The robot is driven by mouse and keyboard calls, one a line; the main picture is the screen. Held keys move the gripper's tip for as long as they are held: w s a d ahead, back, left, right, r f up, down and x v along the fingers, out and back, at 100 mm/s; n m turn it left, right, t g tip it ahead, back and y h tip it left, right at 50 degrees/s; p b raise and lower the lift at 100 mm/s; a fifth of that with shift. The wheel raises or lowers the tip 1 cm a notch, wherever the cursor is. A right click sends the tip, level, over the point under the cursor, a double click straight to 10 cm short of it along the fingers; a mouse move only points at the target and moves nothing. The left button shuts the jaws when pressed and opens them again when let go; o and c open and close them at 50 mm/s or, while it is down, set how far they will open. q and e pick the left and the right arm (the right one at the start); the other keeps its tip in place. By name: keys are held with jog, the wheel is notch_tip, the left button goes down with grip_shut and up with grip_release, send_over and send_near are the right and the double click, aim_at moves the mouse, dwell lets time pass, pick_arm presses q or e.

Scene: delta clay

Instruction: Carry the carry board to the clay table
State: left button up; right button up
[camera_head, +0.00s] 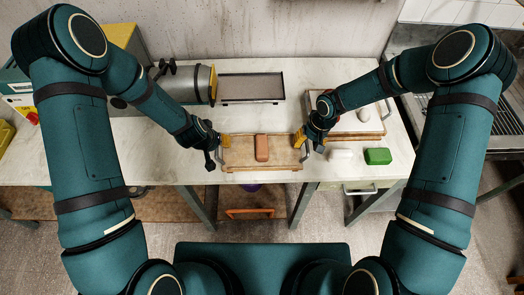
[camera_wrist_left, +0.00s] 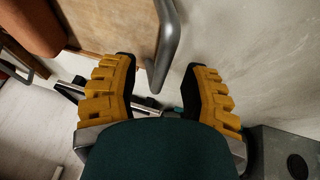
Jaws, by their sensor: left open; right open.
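The carry board (camera_head: 238,156) is a wooden board with a grey bar handle at each end, lying near the front edge of a pale worktop. A terracotta block (camera_head: 262,148) rests on its middle. My left gripper (camera_head: 222,141) is at the board's left handle, open. In the left wrist view the grey handle (camera_wrist_left: 168,45) reaches between the open yellow fingers of that gripper (camera_wrist_left: 160,68), with clear space on both sides. The wooden surface (camera_wrist_left: 108,24) and the block (camera_wrist_left: 35,24) show there too. My right gripper (camera_head: 302,139) is open at the right handle, its fingers partly hidden.
A dark-rimmed tray (camera_head: 252,87) lies behind the board. Another board (camera_head: 345,128) with a white ball (camera_head: 362,115) is at right. A green block (camera_head: 377,156) and a white piece (camera_head: 340,154) lie near the front edge. A cylindrical machine (camera_head: 203,84) stands at left.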

pick_arm(q)
jog(key=shift+w+d+f, duration=0.1)
jog(key=shift+w+f, duration=0.1)
jog(key=shift+f, duration=0.25)
pick_arm(e)
jog(key=shift+f, duration=0.45)
pick_arm(q)
grip_shut()
pick_arm(e)
grip_shut()
pick_arm(q)
jog(key=shift+r, duration=0.15)
pick_arm(e)
jog(key=shift+r, duration=0.1)
